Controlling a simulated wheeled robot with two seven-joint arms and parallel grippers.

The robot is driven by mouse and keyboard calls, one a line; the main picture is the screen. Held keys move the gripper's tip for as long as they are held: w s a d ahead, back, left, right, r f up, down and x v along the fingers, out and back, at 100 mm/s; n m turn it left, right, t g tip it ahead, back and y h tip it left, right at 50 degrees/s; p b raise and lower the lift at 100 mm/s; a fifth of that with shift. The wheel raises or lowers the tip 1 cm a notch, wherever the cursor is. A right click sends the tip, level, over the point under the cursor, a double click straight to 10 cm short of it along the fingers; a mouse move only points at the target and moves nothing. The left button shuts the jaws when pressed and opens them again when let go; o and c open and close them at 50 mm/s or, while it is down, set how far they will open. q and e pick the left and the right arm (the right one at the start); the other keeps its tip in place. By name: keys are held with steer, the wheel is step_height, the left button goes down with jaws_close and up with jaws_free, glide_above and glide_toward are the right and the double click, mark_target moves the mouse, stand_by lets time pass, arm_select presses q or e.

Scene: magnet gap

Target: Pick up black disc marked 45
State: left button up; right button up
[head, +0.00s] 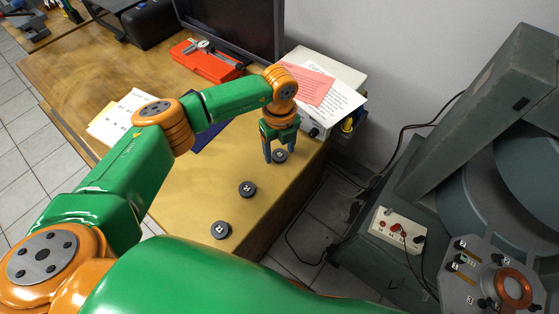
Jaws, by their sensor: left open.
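Three small black discs lie on the wooden table. The far disc (280,156) is at my left gripper, the middle disc (247,189) lies nearer, and the near disc (221,230) lies closest to me by the table's edge. Each has a pale mark on top, too small to read, so I cannot tell which is 45. My left gripper (280,157) points down with its fingers apart, one on each side of the far disc in the picture. I cannot tell whether the fingers touch it. My right gripper is not in view.
A white device (318,125) with papers on it stands just behind my left gripper. A red case (205,62) and a dark monitor (235,22) are at the back. Grey equipment (480,120) stands right of the table, beyond a floor gap. The table around the nearer discs is clear.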

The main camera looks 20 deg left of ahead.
mark_target(279, 155)
arm_select(q)
steer(key=shift+f, duration=0.1)
steer(key=shift+c, duration=0.4)
jaws_close()
step_height(279, 155, up, 5)
steer(key=p, duration=0.4)
steer(key=shift+p, duration=0.4)
